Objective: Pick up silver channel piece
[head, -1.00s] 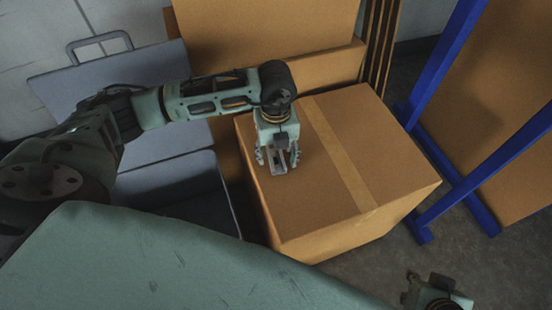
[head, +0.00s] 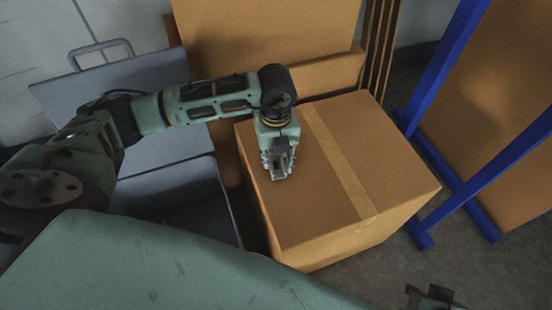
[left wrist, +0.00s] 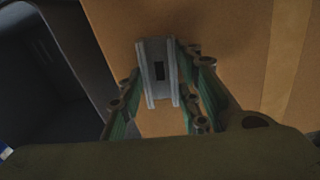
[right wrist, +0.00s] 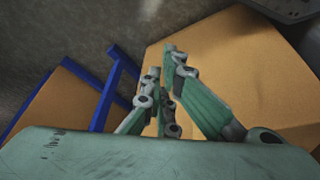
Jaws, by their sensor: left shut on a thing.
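The silver channel piece (head: 279,173) is a short grey U-shaped metal part with a dark slot. In the left wrist view the channel piece (left wrist: 158,72) sits between the fingers. My left gripper (head: 278,158) points down over the near left part of the cardboard box top and is shut on the channel piece; in the left wrist view the fingers (left wrist: 158,85) flank its sides. Whether the piece still touches the box is unclear. My right gripper (right wrist: 163,70) appears in the right wrist view with its fingertips close together and no object visible between them.
The taped cardboard box (head: 390,165) has a bare top around the gripper. An open grey case (head: 150,75) stands to its left. Blue metal stands (head: 440,70) rise on the right. More cardboard boxes (head: 265,35) stand behind. Dark floor shows at the lower right.

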